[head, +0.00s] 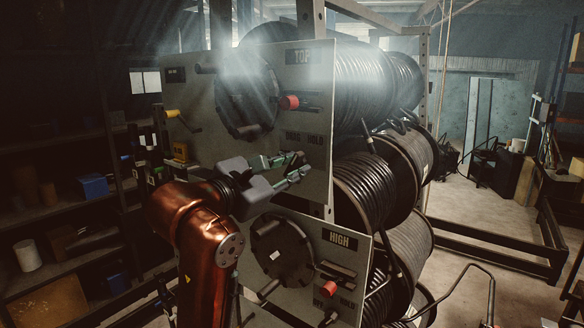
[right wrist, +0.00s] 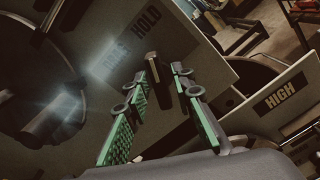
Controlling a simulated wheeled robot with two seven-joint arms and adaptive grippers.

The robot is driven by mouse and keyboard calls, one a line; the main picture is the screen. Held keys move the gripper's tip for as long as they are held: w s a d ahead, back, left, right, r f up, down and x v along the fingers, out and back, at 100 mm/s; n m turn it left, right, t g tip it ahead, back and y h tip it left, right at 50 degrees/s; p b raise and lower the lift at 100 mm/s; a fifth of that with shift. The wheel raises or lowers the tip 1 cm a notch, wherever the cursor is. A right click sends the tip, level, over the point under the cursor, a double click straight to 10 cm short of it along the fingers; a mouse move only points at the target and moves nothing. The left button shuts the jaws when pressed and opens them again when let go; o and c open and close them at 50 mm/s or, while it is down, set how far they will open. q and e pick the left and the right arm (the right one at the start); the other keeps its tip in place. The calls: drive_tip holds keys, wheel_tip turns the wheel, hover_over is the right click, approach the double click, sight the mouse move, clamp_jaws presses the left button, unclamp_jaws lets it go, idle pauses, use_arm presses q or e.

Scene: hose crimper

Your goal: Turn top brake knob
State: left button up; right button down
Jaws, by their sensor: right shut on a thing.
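My right gripper (head: 294,165) is at the panel just under that label. The gripper is shut on this knob. In the head view the fingers hide most of the knob. My left gripper is not in view.
A lower panel marked HIGH (head: 340,238) has its own red knob (head: 323,288) and a round dark hub (head: 282,248). Black hose reels (head: 375,80) fill the rack behind the panels. A yellow-handled crank (head: 173,113) sticks out at the upper panel's left. Open floor lies at right.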

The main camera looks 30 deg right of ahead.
drive_tip(key=c, duration=2)
unclamp_jaws()
drive_tip(key=shift+a, duration=0.1)
drive_tip(key=v, duration=1.2)
drive_tip(key=shift+s+f, duration=0.1)
drive_tip(key=shift+f, duration=0.05)
